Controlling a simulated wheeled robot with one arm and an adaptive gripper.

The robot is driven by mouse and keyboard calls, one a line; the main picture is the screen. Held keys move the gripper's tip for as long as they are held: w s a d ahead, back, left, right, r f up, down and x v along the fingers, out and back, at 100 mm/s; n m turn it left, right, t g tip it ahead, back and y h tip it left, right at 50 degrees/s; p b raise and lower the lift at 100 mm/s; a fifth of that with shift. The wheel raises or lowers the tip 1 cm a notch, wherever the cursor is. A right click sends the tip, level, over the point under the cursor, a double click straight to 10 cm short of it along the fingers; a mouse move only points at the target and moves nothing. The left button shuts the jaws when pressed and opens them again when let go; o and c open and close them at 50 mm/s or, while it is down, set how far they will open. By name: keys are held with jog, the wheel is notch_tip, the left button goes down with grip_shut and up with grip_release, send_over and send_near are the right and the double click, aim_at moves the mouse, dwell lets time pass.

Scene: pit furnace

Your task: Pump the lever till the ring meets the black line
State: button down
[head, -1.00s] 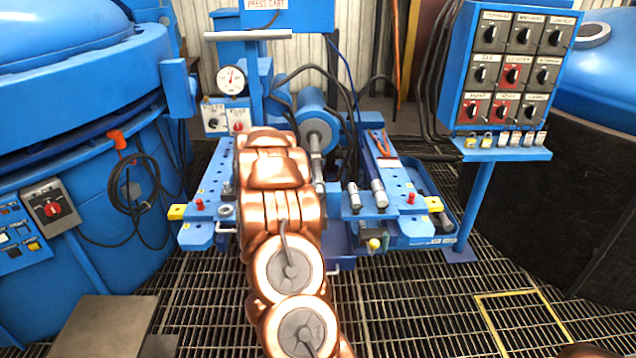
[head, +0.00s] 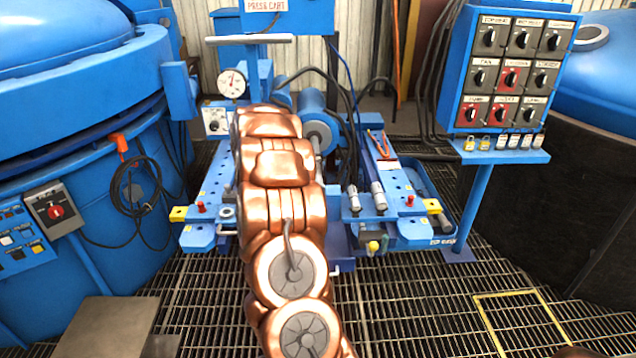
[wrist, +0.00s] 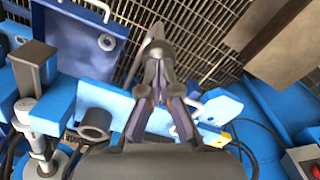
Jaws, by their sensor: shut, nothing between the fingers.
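The blue press cart (head: 205,192) stands ahead in the head view, with a round white gauge (head: 232,84) and a blue cylinder with a steel rod (head: 318,130). My copper arm reaches over its left middle and hides my gripper there. In the wrist view my gripper (wrist: 160,62) is shut and empty, its dark fingers meeting above the cart. A pale pointed piece (wrist: 152,36) shows just beyond the fingertips; I cannot tell whether it is the lever. A dark round socket (wrist: 96,122) sits left of the fingers. I cannot make out the ring or black line.
A blue switch panel (head: 513,68) stands at right on a post. A big blue furnace vessel (head: 80,90) stands at left, with a coiled black cable (head: 133,190). Open grating floor (head: 400,310) lies in front of the cart, with a yellow-edged patch (head: 520,296).

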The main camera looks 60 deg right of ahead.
jog(key=shift+f, duration=0.25)
notch_tip(320, 180, down, 10)
jog(key=s+a+b, duration=0.1)
jog(key=a+b, duration=0.1)
jog(key=shift+s+f+b, duration=0.2)
jog(key=shift+s+b, duration=0.05)
jog(key=shift+b, duration=0.15)
dwell(2.0)
jog(key=shift+a, duration=0.1)
jog(key=r, duration=0.3)
jog(key=w+d+r+p, duration=0.1)
jog(key=r, duration=0.3)
jog(key=d+r+p, duration=0.1)
jog(key=r, duration=0.2)
jog(key=shift+w+r, duration=0.15)
jog(key=shift+w, duration=0.1)
jog(key=shift+d+r, duration=0.1)
jog(key=shift+r, duration=0.2)
jog(key=shift+f, duration=0.2)
